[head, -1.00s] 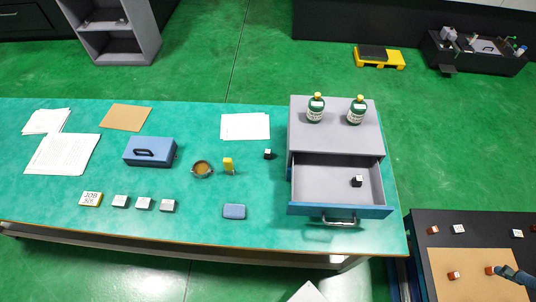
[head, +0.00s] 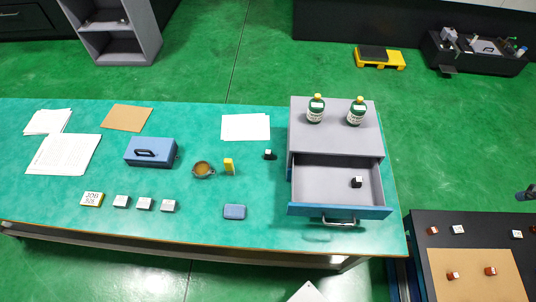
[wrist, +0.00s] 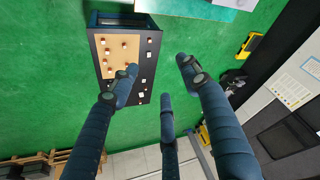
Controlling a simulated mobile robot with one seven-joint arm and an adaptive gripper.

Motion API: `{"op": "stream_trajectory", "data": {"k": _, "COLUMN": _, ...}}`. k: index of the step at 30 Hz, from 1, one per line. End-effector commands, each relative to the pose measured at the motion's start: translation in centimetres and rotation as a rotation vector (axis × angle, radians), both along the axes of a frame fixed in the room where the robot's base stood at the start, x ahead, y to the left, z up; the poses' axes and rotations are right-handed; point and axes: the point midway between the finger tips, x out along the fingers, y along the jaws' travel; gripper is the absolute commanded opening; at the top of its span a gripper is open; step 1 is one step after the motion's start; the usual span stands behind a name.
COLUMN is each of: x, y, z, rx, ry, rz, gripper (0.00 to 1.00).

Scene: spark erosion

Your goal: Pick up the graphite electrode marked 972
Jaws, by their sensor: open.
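Small dark and reddish-brown blocks with pale tops are in view, but their markings are too small to read, so I cannot tell which is electrode 972. Two reddish-brown blocks, the left one (head: 453,275) and the right one (head: 490,271), lie on the tan mat (head: 470,290). A black block (head: 357,182) sits in the open drawer, and another (head: 268,155) stands on the bench left of the cabinet. My gripper (wrist: 160,78) is open and empty, its fingers spread above the floor beside the black table. Part of it shows at the head view's right edge (head: 526,194).
The black table (head: 425,222) carries several more blocks around the mat.

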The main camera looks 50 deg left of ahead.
Motion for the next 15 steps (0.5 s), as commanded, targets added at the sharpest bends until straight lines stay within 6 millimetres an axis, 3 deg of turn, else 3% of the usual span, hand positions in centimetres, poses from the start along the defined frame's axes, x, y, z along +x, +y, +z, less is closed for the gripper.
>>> {"op": "stream_trajectory", "data": {"k": 6, "x": 4.2, "y": 5.8, "z": 2.2, "rx": 0.007, "ry": 0.058, "rz": 0.066, "gripper": 0.47}}
{"op": "stream_trajectory", "data": {"k": 15, "x": 8.6, "y": 15.2, "z": 3.9, "rx": 0.003, "ry": 0.131, "rz": 0.148, "gripper": 0.47}}
